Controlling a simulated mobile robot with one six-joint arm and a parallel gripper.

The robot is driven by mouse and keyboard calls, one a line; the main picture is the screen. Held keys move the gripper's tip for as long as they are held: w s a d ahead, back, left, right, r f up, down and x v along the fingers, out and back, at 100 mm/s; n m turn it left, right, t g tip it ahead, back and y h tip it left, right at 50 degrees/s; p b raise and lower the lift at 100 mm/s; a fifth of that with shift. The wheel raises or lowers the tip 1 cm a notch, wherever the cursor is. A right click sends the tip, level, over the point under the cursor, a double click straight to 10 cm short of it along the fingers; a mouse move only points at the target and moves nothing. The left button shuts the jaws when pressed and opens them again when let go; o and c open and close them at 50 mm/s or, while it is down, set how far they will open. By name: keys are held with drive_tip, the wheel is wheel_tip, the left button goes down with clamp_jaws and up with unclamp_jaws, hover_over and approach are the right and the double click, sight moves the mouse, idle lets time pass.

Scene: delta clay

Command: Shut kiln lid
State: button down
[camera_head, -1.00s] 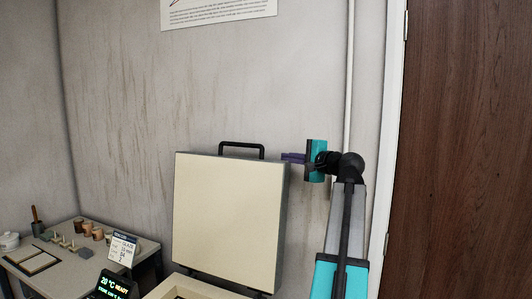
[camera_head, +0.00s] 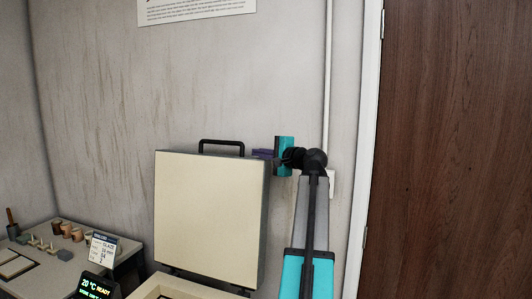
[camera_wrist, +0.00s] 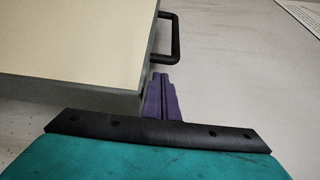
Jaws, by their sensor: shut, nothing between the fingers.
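The kiln lid (camera_head: 210,212) is a cream square panel with a grey edge, standing open and upright in the head view. Its black handle (camera_head: 221,147) is on the top edge. The kiln body's rim (camera_head: 172,286) shows below it, cut off by the frame. My gripper (camera_head: 262,154) is at the lid's upper right corner, its purple fingers shut and empty, pointing left. In the wrist view, the fingers (camera_wrist: 161,84) lie beside the lid's grey edge, close to the handle (camera_wrist: 170,40). I cannot tell whether they touch the lid.
A worktable (camera_head: 40,272) with several small pots and a label card (camera_head: 103,248) stands at the left. A display (camera_head: 97,286) reads 20 °C READY. The wall is behind the lid, with a vertical pipe (camera_head: 328,80). A brown door (camera_head: 450,150) is at the right.

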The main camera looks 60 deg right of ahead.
drive_tip(key=shift+p+x, duration=0.5)
drive_tip(key=shift+x, duration=2.1)
